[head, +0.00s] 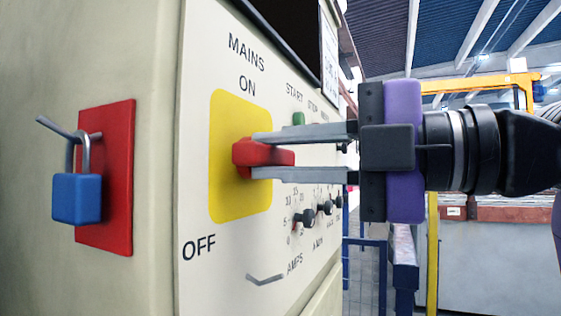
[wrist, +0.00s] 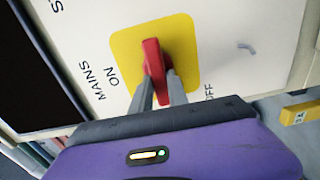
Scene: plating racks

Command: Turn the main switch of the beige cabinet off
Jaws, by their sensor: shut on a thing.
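The beige cabinet (head: 150,40) fills the left and middle of the head view. Its main switch is a red handle (head: 243,155) on a yellow plate (head: 228,110), with MAINS ON printed above and OFF at the lower left. The handle lies about crosswise on the plate. My gripper (head: 262,156) comes in from the right and is shut on the handle, one finger above it and one below. In the wrist view, the handle (wrist: 151,52) sits between the fingertips (wrist: 158,86) on the yellow plate (wrist: 182,40). The fingers hide part of the handle.
A blue padlock (head: 76,198) hangs on a red plate (head: 120,150) on the cabinet's left side. A green button (head: 298,118) and several black knobs (head: 308,215) sit close to the fingers. Blue and yellow posts stand behind.

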